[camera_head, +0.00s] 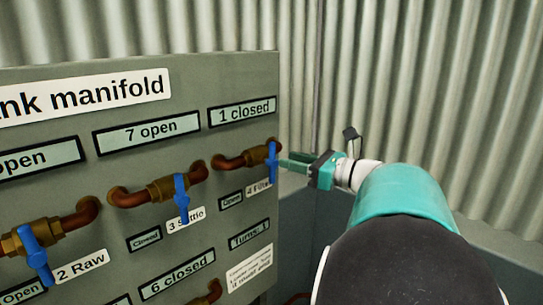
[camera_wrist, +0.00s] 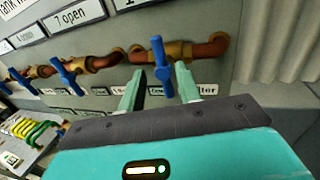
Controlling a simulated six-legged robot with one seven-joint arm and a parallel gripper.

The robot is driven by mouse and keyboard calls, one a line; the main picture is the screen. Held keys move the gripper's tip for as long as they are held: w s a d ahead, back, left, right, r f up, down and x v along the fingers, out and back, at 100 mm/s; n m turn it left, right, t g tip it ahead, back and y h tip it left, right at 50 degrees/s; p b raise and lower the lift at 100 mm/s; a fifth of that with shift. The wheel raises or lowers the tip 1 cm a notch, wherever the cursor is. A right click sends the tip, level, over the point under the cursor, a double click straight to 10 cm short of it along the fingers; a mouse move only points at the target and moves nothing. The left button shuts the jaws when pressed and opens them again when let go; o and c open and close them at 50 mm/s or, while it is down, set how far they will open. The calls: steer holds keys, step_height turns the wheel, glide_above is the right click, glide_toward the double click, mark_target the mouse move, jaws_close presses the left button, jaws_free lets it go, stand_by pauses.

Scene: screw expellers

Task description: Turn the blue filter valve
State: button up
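The blue filter valve handle (camera_head: 272,161) stands upright on a brass and copper pipe at the right end of the manifold panel, just above the partly hidden "4 Filter" label (camera_head: 258,187). In the wrist view the same blue handle (camera_wrist: 161,58) shows between the two green fingertips. My gripper (camera_head: 286,160) comes from the right with its fingers at the handle. In the wrist view my gripper (camera_wrist: 160,72) is open, one finger on each side of the handle, with gaps visible. I cannot tell whether either finger touches it.
The blue Settle valve (camera_head: 181,188) and Raw valve (camera_head: 37,254) stand to the left on the same grey panel (camera_head: 205,80). A "1 closed" plate (camera_head: 242,111) is above the filter valve. A corrugated wall (camera_head: 420,80) is behind. Yellow and green curved parts (camera_wrist: 30,130) lie lower left.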

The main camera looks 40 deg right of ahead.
mark_target(272, 161)
steer(key=x, duration=0.6)
steer(key=shift+w, duration=0.3)
jaws_close()
